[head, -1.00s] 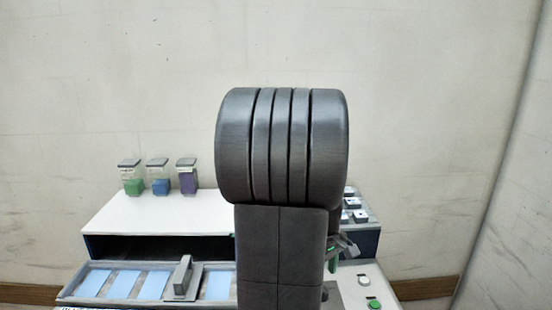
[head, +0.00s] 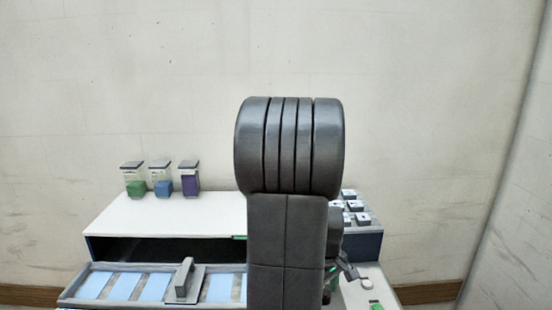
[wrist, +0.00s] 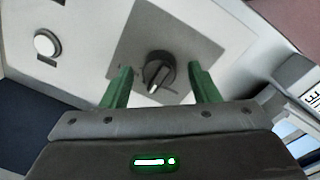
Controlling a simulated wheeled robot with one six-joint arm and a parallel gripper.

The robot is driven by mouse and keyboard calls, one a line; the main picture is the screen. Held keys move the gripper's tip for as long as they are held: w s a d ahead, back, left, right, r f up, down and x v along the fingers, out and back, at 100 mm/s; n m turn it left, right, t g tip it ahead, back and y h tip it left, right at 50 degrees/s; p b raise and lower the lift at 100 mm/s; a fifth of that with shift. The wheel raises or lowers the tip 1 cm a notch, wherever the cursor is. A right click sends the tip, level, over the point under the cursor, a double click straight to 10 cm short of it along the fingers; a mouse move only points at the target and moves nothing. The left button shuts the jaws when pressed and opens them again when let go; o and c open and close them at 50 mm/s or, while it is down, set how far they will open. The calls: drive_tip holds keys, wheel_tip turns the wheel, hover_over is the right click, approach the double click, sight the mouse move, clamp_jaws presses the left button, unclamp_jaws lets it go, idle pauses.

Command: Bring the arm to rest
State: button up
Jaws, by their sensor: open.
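My gripper (wrist: 160,88) shows in the wrist view with its two green fingers apart and nothing between them. Beyond the fingertips is a dark rotary knob (wrist: 157,72) on a grey plate; the gripper looks apart from it, though the exact gap is hard to tell. In the head view my dark arm link stands upright in the middle and hides part of the bench. Part of the gripper shows low, to the right of that link.
A white-topped tunnel (head: 180,214) has a dark opening. Before it lies a tray (head: 75,282) with light blue panels and a grey handle (head: 181,276). Several small jars stand on top, including a purple one (head: 190,186). A block of switches (head: 365,240) stands right. A white button (wrist: 46,43) is beside the knob.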

wheel_tip(320, 180, up, 13)
drive_tip(key=p, duration=0.1)
wheel_tip(320, 180, down, 14)
drive_tip(key=shift+r+b, duration=0.1)
drive_tip(key=shift+b, duration=0.5)
drive_tip(key=shift+w+r+m, duration=0.1)
drive_tip(key=shift+r+m, duration=0.1)
drive_tip(key=shift+m, duration=0.3)
drive_tip(key=shift+r+m, duration=0.1)
drive_tip(key=shift+m, duration=0.6)
drive_tip(key=m+b, duration=0.1)
drive_tip(key=m, duration=0.6)
drive_tip(key=shift+g+b, duration=0.3)
drive_tip(key=shift+r+m, duration=0.3)
drive_tip(key=shift+m, duration=0.1)
wheel_tip(320, 180, up, 11)
drive_tip(key=p, duration=0.1)
drive_tip(key=shift+a, duration=0.3)
